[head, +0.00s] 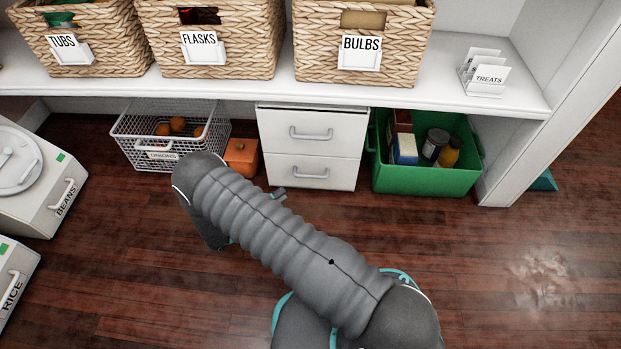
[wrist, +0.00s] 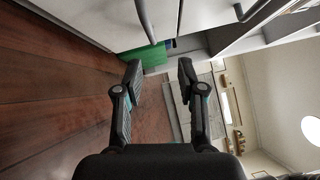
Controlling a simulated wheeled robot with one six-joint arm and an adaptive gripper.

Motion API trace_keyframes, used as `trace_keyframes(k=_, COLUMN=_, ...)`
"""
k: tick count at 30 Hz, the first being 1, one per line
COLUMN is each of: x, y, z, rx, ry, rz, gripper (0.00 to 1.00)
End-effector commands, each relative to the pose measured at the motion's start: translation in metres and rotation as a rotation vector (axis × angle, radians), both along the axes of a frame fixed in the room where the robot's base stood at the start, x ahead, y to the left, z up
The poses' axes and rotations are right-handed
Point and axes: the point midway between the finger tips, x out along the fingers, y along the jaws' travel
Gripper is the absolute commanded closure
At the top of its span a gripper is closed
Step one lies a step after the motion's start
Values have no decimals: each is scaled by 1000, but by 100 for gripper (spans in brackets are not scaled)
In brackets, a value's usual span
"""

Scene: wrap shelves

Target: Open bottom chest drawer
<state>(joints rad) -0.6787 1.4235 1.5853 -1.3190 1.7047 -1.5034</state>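The white chest (head: 312,148) with two drawers stands under the shelf in the head view. Its bottom drawer (head: 330,176) looks shut, with a grey bar handle (head: 307,175) on its front. The top drawer (head: 342,123) also looks shut. In the wrist view, which is turned sideways, the white front crosses the top edge, with one bar handle (wrist: 144,17) showing near the fingers. In the head view my arm hides most of the gripper; a small part shows just below and left of the chest.
A green crate (head: 425,179) of jars stands right of the chest. An orange box (head: 242,154) and a wire basket (head: 135,143) stand left of it. The white shelf (head: 250,90) with wicker baskets overhangs it.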

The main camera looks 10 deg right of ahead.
Motion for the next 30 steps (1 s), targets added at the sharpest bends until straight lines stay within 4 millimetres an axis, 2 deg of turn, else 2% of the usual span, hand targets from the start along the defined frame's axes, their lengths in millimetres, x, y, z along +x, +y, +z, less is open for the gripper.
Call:
trace_keyframes(k=1, x=-2, y=2, z=-10, rx=-22, ry=18, rz=16, gripper=61)
trace_keyframes(k=4, x=-3, y=4, z=-19, rx=-48, ry=40, rz=37, gripper=61)
trace_keyframes(k=10, x=2, y=-7, z=-20, rx=-59, ry=49, rz=43, gripper=61)
trace_keyframes(k=24, x=39, y=-83, z=-9, rx=-57, ry=47, rz=40, gripper=61)
trace_keyframes(k=30, x=51, y=-106, z=-5, rx=-56, ry=47, rz=41, gripper=61)
